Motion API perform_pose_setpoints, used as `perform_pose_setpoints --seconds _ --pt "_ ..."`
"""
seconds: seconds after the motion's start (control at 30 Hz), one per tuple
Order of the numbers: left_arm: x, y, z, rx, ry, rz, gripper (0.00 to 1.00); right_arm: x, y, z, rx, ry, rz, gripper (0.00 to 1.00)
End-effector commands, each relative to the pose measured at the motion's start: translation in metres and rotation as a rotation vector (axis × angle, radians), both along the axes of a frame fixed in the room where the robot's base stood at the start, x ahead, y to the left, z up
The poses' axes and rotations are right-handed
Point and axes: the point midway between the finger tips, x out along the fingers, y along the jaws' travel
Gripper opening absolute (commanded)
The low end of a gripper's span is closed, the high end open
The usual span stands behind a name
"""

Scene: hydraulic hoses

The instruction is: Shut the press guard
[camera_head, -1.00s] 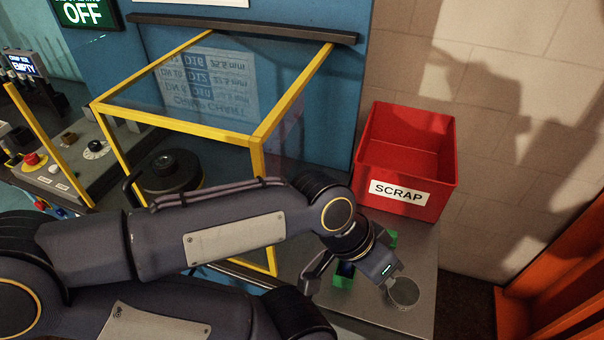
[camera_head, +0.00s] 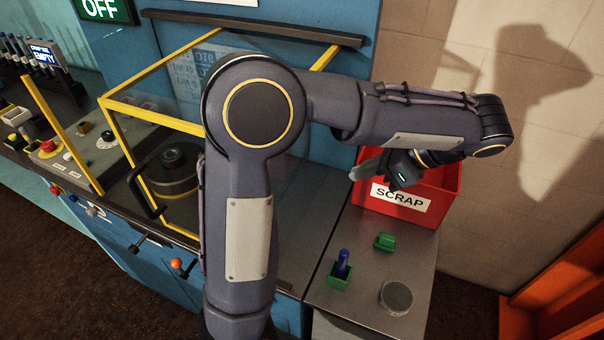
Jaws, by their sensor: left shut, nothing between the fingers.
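The press guard (camera_head: 153,119) is a yellow-framed clear cover over the press at the left. Its top panel and front frame show, and a black handle (camera_head: 143,193) sits on its lower front left. Its lower edge appears down near the bench front, but my arm hides its right part, so I cannot tell if it is fully shut. A dark round press tool (camera_head: 172,172) stands behind the front panel. My left gripper (camera_head: 358,173) is shut and empty, in front of the red scrap bin, well right of the guard. My right gripper is not in view.
The red scrap bin (camera_head: 440,188) stands at the back right of the grey bench. A green holder with a blue peg (camera_head: 340,270), a green block (camera_head: 385,241) and a round metal disc (camera_head: 396,297) are on the bench. A control panel (camera_head: 75,155) is at the left.

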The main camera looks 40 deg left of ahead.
Motion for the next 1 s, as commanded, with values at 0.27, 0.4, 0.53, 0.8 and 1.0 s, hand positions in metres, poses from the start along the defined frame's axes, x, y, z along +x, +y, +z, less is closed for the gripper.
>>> perform_pose_setpoints --seconds 0.27,0.4,0.53,0.8,1.0 --pt "-0.013 0.038 -0.038 -0.001 0.003 0.006 0.0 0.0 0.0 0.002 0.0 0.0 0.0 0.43" --pt "-0.02 0.058 -0.059 -0.001 0.002 0.006 0.0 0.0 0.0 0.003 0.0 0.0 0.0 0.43" --pt "-0.026 0.078 -0.062 -0.002 -0.003 0.008 0.0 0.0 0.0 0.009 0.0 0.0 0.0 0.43" --pt "-0.032 0.099 -0.064 -0.004 -0.002 0.004 0.0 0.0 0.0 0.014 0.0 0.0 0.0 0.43" --pt "-0.033 0.101 -0.065 -0.004 -0.002 0.004 0.0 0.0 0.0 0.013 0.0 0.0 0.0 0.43"
